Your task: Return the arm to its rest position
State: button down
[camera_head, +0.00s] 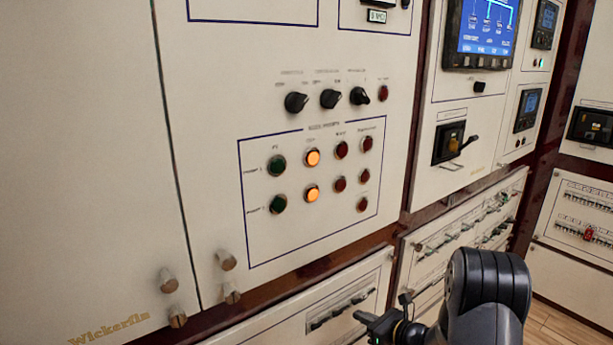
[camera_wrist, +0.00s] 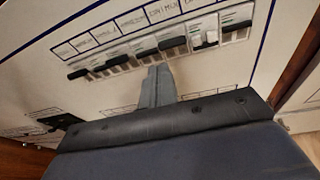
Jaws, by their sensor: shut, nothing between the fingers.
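My gripper (camera_wrist: 158,72) shows in the wrist view with its fingers together and empty. Its fingertips are in front of a row of breakers (camera_wrist: 115,62) on a pale panel, just below the row in the picture. I cannot tell whether they touch the panel. In the head view my gripper (camera_head: 361,317) is at the bottom, close to the lower panels, and my dark arm shows to its right. Much of the arm is out of frame.
A cream cabinet front (camera_head: 90,130) fills the left, with knobs (camera_head: 330,98) and lit orange buttons (camera_head: 312,157). Bolts (camera_head: 227,260) stick out low down. A handle switch (camera_head: 451,142) juts out at right. Lower breaker panels (camera_head: 466,225) run behind my arm. Wooden floor (camera_head: 565,325) shows at bottom right.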

jog(key=s+d+f+t+y+b, duration=0.2)
jog(key=s+d+f+t+b, duration=0.2)
jog(key=b, duration=0.6)
jog(key=shift+s+d+f+t, duration=0.35)
jog(key=shift+d+f+t, duration=0.55)
jog(key=shift+f, duration=0.4)
jog(key=shift+w+a, duration=0.1)
jog(key=shift+w, duration=0.05)
